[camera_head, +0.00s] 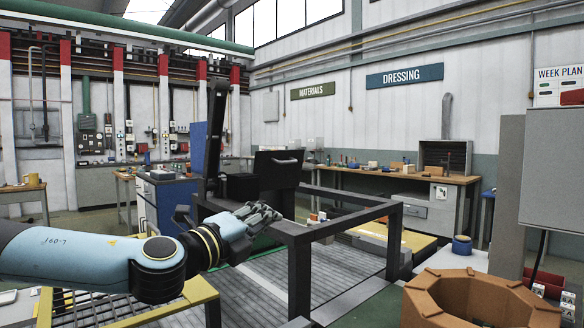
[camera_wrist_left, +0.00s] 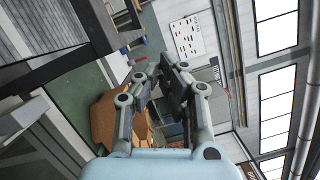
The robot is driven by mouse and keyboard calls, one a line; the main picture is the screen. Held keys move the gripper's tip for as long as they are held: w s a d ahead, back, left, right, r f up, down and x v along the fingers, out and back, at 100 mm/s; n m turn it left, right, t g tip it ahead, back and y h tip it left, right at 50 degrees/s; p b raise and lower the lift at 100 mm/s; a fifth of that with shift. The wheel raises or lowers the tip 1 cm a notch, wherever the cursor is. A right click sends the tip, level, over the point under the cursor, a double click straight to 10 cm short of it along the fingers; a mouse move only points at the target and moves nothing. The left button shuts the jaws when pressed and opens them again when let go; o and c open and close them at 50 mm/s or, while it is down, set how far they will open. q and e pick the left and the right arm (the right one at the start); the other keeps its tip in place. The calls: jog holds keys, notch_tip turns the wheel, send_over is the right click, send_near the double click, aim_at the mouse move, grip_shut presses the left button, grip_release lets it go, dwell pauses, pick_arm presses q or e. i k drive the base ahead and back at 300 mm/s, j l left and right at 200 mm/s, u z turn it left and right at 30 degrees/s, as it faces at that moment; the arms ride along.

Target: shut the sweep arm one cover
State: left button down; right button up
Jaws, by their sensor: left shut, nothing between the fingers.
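A dark panel (camera_head: 276,174) with a pale handle (camera_head: 286,161) stands tilted up behind the near frame in the head view. It looks like a raised cover, but no label shows which sweep arm it belongs to. A tall dark upright piece (camera_head: 214,125) stands to its left, above a black box (camera_head: 239,188). My left gripper (camera_head: 264,212) is in front of and below the panel, apart from it, near the frame's left corner. Its fingers are shut and empty. It also shows in the left wrist view (camera_wrist_left: 160,75). My right gripper is not in view.
A dark metal frame (camera_head: 345,216) surrounds a slatted grey bed (camera_head: 335,275) just right of my left gripper. A yellow rail (camera_head: 185,300) lies below my left arm. A brown octagonal container (camera_head: 425,290) is at the lower right. A grey cabinet (camera_head: 552,170) stands at the right.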

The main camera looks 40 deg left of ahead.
aim_at(279, 169)
jog(key=i+j, duration=0.35)
jog(key=j, duration=0.15)
jog(key=i+j, duration=0.35)
jog(key=j, duration=0.15)
jog(key=i+j, duration=0.35)
jog(key=j, duration=0.15)
